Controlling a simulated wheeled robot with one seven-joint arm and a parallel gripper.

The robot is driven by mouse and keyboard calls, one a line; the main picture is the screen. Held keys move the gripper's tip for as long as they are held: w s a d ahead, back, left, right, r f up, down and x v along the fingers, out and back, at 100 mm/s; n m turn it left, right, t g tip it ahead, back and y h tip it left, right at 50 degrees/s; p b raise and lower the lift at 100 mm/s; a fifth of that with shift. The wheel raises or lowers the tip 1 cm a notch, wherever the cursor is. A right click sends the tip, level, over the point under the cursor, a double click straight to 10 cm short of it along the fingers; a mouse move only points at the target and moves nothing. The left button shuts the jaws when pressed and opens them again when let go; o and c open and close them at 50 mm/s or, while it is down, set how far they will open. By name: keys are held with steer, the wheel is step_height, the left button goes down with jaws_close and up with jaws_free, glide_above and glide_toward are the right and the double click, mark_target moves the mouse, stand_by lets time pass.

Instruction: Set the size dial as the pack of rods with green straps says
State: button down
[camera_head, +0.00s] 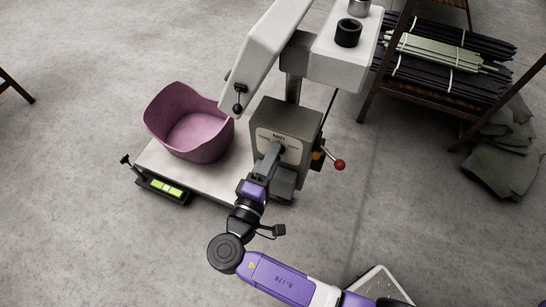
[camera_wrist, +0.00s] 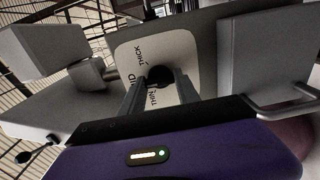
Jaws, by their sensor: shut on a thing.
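The size dial is a dark knob (camera_wrist: 159,76) on a pale plate (camera_wrist: 128,55) in the wrist view. The plate reads THICK, MID and THIN around the knob. In the head view the plate (camera_head: 264,139) is on the front of a grey box, with MID at its top. My gripper (camera_head: 274,152) is shut on the dial, its fingers (camera_wrist: 160,88) meeting at the knob in the wrist view. Where the dial points is hidden. Packs of dark rods (camera_head: 440,85) and pale green rods (camera_head: 430,50) lie on a rack; I cannot tell their strap colours or any size marking.
A pink tub (camera_head: 188,122) stands on the machine's pale base, left of the box. Grey slabs (camera_head: 500,160) lie by the rack. Floor at left is clear.

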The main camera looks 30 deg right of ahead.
steer(key=c, duration=0.9)
jaws_free()
steer(key=shift+p+v, duration=0.3)
steer(key=shift+v, duration=3.65)
